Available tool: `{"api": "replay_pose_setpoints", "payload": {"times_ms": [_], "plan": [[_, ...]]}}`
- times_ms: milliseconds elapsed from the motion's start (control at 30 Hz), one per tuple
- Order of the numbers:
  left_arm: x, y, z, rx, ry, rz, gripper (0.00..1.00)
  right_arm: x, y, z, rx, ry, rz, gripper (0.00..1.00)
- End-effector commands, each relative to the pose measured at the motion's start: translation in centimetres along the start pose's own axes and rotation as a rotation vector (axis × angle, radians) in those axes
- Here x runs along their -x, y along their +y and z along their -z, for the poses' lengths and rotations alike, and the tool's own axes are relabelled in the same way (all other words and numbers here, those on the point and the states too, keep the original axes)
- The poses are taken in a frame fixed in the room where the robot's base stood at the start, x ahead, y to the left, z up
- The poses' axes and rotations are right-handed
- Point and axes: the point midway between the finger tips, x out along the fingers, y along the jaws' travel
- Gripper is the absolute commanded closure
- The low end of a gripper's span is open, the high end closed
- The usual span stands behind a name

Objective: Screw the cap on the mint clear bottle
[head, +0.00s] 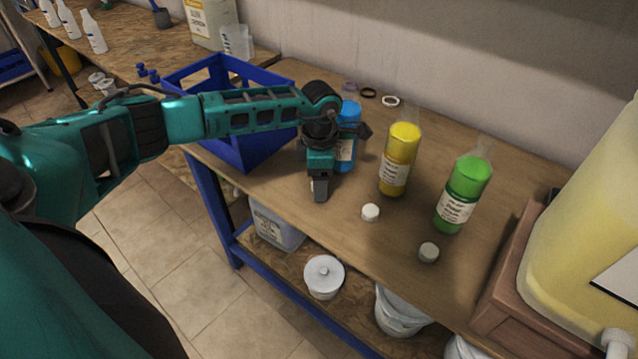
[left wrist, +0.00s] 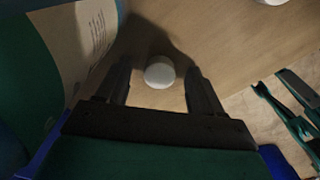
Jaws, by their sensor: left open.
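The green bottle (head: 463,195), which fits mint by its colour, stands upright and uncapped at the right of the bench; its label is too small to read surely. My left gripper (head: 318,190) points down beside the blue bottle (head: 347,140), left of the green one. It is open around a white cap (left wrist: 159,72) lying on the bench, with a gap on both sides. In the head view this cap is mostly hidden behind the fingers. Two more white caps lie on the bench, one (head: 370,212) before the yellow bottle and one (head: 428,252) before the green bottle.
The yellow bottle (head: 400,160) stands between the blue and green ones. A blue crate (head: 245,140) is left of my gripper, under my forearm. A large yellow container (head: 590,220) on a wooden stand bounds the right. Rings (head: 390,101) lie near the wall.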

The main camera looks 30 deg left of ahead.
Motion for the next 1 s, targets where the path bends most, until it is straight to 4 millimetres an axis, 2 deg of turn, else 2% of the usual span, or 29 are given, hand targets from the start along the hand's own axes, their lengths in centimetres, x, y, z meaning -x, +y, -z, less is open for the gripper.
{"api": "replay_pose_setpoints", "payload": {"times_ms": [167,800,1000], "plan": [[0.05,0.00,-0.03,-0.001,-0.001,0.000,0.33,-0.01,0.01,0.02,0.000,0.001,0.000,0.57],[0.08,0.02,-0.02,0.000,-0.001,0.000,0.93,-0.02,-0.01,0.04,-0.001,0.001,0.000,0.57],[0.11,0.02,-0.02,0.000,-0.001,0.000,0.93,-0.03,-0.02,0.04,-0.001,0.001,0.000,0.57]]}}
